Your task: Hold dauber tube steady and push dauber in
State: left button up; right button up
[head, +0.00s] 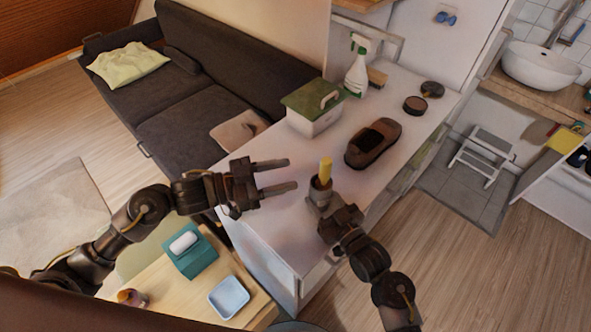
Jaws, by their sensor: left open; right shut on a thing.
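A dark, cup-like dauber tube (319,186) stands out near the front end of the white counter, with a yellow dauber (326,169) sticking up from its top. How deep the dauber sits in the tube cannot be seen. My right gripper (322,201) is shut on the lower part of the tube, and its fingers partly hide it. My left gripper (291,174) is open and empty. Its two fingers point right toward the dauber, a short gap to its left.
On the white counter (281,227) are a brown shoe (373,143), a white box with a green lid (314,107), a spray bottle (356,68) and round dark tins (414,105). A low wooden table (187,305) holds a teal tissue box (189,250) and a blue tray (229,297).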

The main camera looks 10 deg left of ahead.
dwell(0.4)
jog(key=o, duration=1.1)
jog(key=shift+s, duration=0.1)
jog(key=v, duration=1.2)
